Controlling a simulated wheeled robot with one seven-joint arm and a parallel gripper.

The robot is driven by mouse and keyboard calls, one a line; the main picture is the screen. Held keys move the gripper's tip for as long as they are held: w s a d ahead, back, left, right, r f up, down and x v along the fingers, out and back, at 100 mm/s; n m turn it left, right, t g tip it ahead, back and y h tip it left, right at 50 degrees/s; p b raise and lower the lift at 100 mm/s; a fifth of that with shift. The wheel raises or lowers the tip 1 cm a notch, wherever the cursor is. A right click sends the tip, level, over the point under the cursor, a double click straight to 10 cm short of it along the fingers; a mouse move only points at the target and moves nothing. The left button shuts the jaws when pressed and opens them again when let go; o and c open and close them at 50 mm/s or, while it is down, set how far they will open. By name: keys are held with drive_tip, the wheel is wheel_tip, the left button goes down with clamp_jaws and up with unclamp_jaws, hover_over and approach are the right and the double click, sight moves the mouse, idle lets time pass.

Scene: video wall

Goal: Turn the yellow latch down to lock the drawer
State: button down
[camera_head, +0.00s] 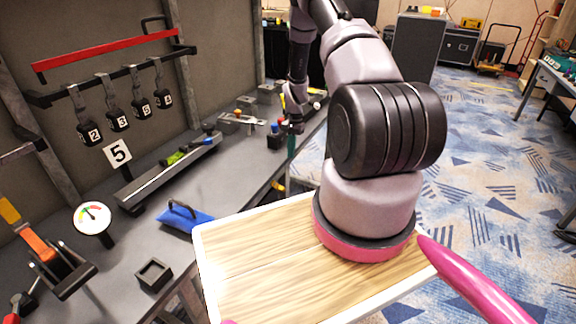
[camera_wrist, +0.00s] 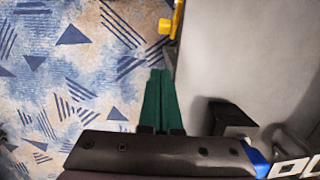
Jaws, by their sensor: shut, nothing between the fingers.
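The yellow latch (camera_wrist: 171,22) shows at the top of the wrist view, at the edge of the grey bench. In the head view a small yellow piece (camera_head: 278,186) shows low at the bench's front edge; it looks like the same latch. My gripper (camera_head: 291,147) hangs by the bench's front edge, above and apart from that piece. Its green fingers (camera_wrist: 160,72) are together and empty, with the tips a little short of the latch in the wrist view. I cannot make out the drawer front clearly.
My arm and wooden-topped base fill the middle. Patterned carpet (camera_head: 480,190) lies open to the right.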

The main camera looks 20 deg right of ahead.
approach(279, 187)
drive_tip(key=w+d+f, duration=0.2)
drive_tip(key=d+f, duration=0.2)
drive_tip(key=f, duration=0.1)
drive_tip(key=shift+s+a+f, duration=1)
drive_tip(key=shift+s+f, duration=0.15)
drive_tip(key=shift+f, duration=0.05)
